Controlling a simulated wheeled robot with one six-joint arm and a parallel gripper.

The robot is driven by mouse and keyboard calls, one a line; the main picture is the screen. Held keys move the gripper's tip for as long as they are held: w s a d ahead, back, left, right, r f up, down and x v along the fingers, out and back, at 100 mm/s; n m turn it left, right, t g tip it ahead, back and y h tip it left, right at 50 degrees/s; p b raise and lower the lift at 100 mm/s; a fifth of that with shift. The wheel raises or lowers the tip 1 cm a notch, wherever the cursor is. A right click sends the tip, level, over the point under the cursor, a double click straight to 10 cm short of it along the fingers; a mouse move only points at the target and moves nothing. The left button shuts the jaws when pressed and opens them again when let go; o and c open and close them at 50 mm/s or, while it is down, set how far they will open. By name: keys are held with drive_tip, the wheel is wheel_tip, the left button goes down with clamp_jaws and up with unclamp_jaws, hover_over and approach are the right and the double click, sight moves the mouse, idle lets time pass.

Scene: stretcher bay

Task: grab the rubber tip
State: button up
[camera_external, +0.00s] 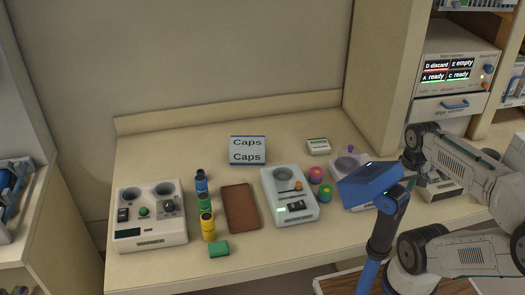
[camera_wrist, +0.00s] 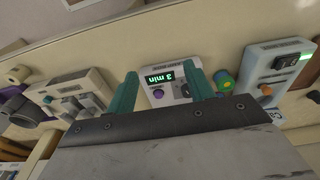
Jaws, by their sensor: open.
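My gripper (camera_wrist: 160,73) is open, with its two teal fingers apart and nothing seen between them at the tips. In the wrist view the fingers frame a pale device (camera_wrist: 172,92) with a green "3 min" display and a purple knob; the gap to it cannot be judged. I cannot single out the rubber tip by its look. Small coloured round pieces stand on the bench: a pink and purple one (camera_external: 316,174) and a green and yellow one (camera_external: 325,193). The green and yellow one also shows right of my fingers (camera_wrist: 223,80).
A pale device with cups (camera_external: 150,235), a brown pad (camera_external: 240,208), a yellow bottle (camera_external: 208,228), a green block (camera_external: 219,249) and a middle device (camera_external: 278,182) stand on the bench. The back left bench is clear.

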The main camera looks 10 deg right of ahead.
sight(203, 171)
drive_tip(key=w+a+r+m+g+y, duration=0.25)
drive_tip(key=w+a+m+y, duration=0.55)
drive_tip(key=w+a, duration=1.75)
drive_tip(key=w+a+f+m+y, duration=0.1)
drive_tip(key=w+a+f+m, duration=0.2)
drive_tip(key=a, duration=0.6)
drive_tip(key=w+a+f+m+y, duration=0.1)
drive_tip(key=w+a+f+m, duration=0.2)
drive_tip(key=w+a+f, duration=0.2)
drive_tip(key=w+a+f+m+t+y, duration=0.1)
drive_tip(key=w+a+f+m, duration=0.3)
drive_tip(key=a, duration=0.9)
drive_tip(key=shift+w+a+f+y, duration=0.1)
drive_tip(key=shift+w+f+y, duration=0.2)
drive_tip(key=shift+f, duration=0.5)
drive_tip(key=shift+w+a+f+y, duration=0.1)
drive_tip(key=shift+w+f+y, duration=0.2)
drive_tip(key=shift+f, duration=0.45)
drive_tip(key=x, duration=0.7)
drive_tip(key=shift+w+a+f, duration=0.1)
drive_tip(key=shift+a+f, duration=0.15)
drive_tip(key=shift+a, duration=0.1)
drive_tip(key=c, duration=1)
